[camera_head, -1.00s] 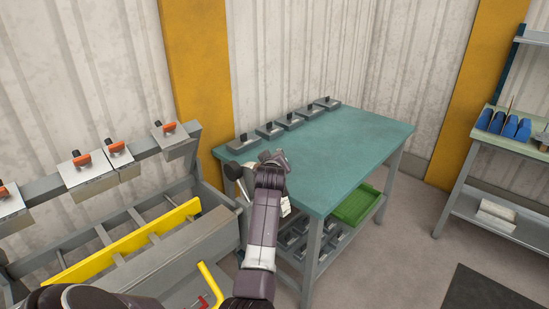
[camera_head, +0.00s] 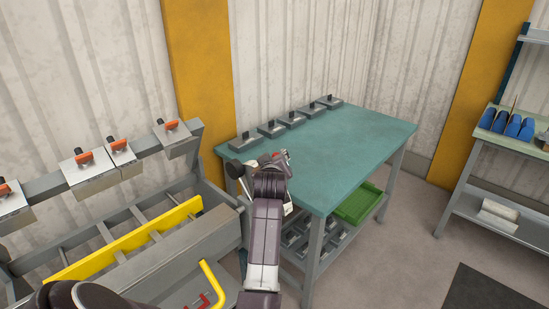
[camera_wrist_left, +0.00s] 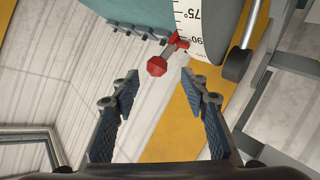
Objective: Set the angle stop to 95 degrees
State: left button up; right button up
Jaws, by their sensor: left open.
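In the left wrist view, a white angle scale (camera_wrist_left: 186,22) shows the marks 75° and 90. The exact setting is too small to read. My left gripper (camera_wrist_left: 160,88) is open, with the red knob ahead of its fingertips, roughly between them and apart from both. In the head view, my left gripper (camera_head: 273,160) is at the bender's right end, in front of the table; its fingers and the scale are mostly hidden there.
A black ball knob (camera_head: 234,169) stands just left of my wrist. The panel bender (camera_head: 160,252) with its yellow bar (camera_head: 130,238) fills the left. A green table (camera_head: 350,150) carries several grey blocks at the back. A dark-ended handle (camera_wrist_left: 237,65) lies right of the scale.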

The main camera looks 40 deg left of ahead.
pick_arm(q)
jog(key=shift+v, duration=0.85)
jog(key=shift+c, duration=0.3)
